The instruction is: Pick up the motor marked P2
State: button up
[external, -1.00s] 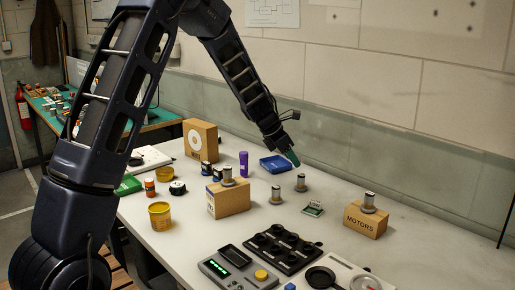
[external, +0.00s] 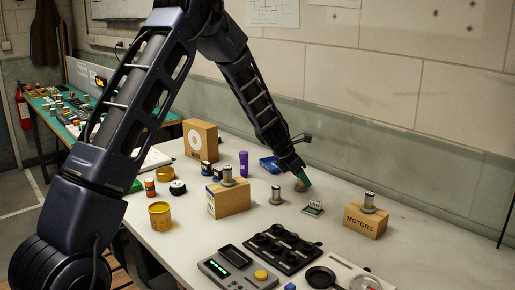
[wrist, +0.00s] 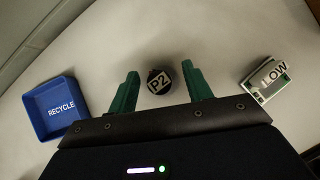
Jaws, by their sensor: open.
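The motor marked P2 (wrist: 158,80) stands on the bench in the wrist view, its label facing the camera. My gripper (wrist: 160,82) is open, with one green finger on each side of the motor and gaps between. It cannot be told how far the fingertips are above the bench. In the external view my gripper (external: 304,178) is low over the bench, and it mostly hides the motor there. Another motor (external: 276,194) stands just left of it, one (external: 228,176) stands on a cardboard box, and one (external: 369,201) on the MOTORS box; their marks cannot be read.
A blue RECYCLE tray (wrist: 58,108) lies left of my gripper and a LOW card holder (wrist: 267,80) lies right. The MOTORS box (external: 364,221), a cardboard box (external: 232,201), a purple bottle (external: 244,164) and a black socket tray (external: 270,255) stand nearby.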

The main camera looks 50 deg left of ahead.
jog(key=shift+x, duration=1.15)
grip_shut()
